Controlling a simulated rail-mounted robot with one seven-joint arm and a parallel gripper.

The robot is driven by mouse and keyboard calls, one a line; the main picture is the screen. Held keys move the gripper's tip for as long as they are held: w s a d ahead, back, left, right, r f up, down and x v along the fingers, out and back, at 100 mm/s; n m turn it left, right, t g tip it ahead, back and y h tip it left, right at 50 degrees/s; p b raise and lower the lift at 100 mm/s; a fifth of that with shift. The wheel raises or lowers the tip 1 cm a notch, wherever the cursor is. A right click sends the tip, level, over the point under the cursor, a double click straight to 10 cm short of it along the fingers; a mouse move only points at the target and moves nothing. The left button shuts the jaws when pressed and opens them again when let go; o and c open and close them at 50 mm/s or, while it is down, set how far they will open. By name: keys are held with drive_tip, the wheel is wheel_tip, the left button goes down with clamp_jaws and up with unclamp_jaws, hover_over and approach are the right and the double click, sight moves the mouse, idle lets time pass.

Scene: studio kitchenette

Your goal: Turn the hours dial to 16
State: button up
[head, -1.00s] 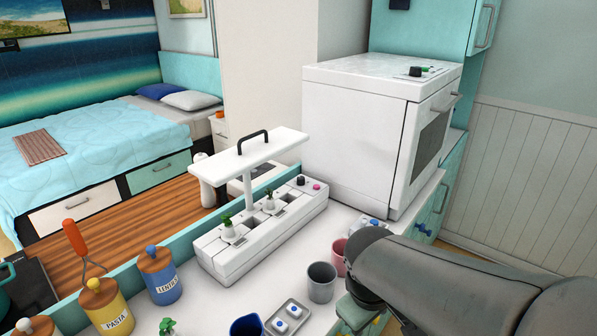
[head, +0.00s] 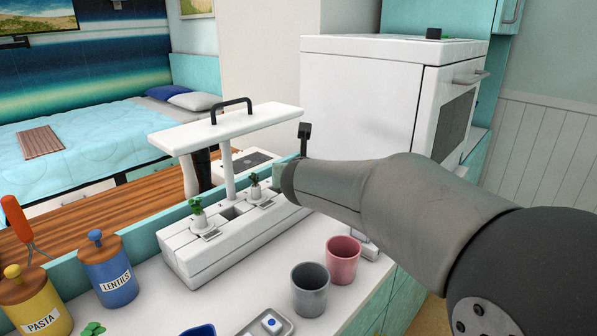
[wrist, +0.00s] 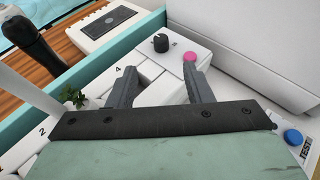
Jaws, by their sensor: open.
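The dial (wrist: 160,43) is a small black knob with a light mark on top, on the far end of the white planter (head: 212,254). A pink button (wrist: 190,56) sits just right of it. In the head view my arm hides that end of the planter. My gripper (wrist: 162,72) is open and empty, its two grey fingers apart over the planter's top. In the wrist view the dial shows beyond the gap between the fingertips, apart from both. The number the dial points to is too small to read.
The planter's lamp bar (head: 228,127) stands on a post beside my arm, with small plants (head: 198,217) below. Grey (head: 310,288) and pink (head: 343,259) cups stand in front. A white oven (head: 365,100) is behind. A blue button (wrist: 293,137) is at lower right.

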drive_tip(key=x, duration=1.2)
drive_tip(key=shift+c, duration=0.4)
drive_tip(key=c, duration=0.9)
